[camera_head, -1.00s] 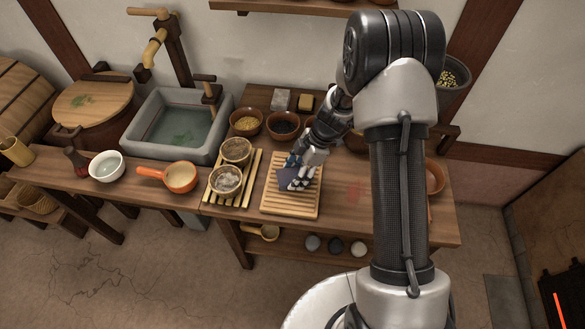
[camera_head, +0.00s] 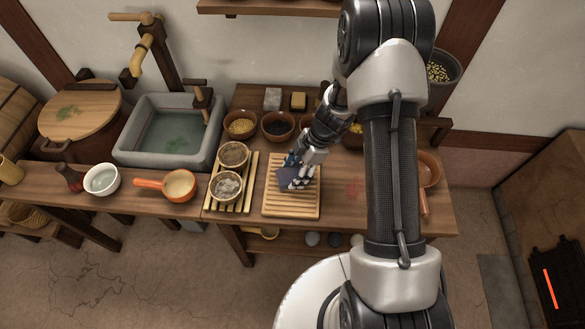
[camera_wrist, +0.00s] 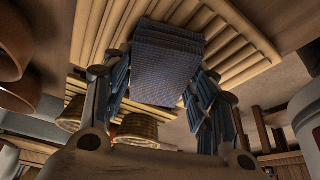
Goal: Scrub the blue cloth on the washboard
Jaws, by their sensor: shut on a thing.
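The washboard (camera_head: 291,206) is a pale ribbed wooden board lying on the bench. My gripper (camera_head: 292,179) is low over its middle, fingers pointing down. The blue cloth (camera_wrist: 168,65) is a folded dark blue checked piece between my two fingers in the wrist view. My gripper (camera_wrist: 162,88) is shut on it. The cloth (camera_head: 287,176) shows only in part in the head view, beside my fingers. Behind it in the wrist view are the washboard's ribs (camera_wrist: 245,55). I cannot tell whether the cloth touches the ribs.
Left of the washboard, a slatted rack (camera_head: 243,192) holds two bowls. An orange-handled pan (camera_head: 179,186), a white bowl (camera_head: 101,180) and a stone sink (camera_head: 170,130) are further left. Bowls of grain (camera_head: 240,126) and dark stuff (camera_head: 277,126) stand behind. An orange pan (camera_head: 429,175) is at right.

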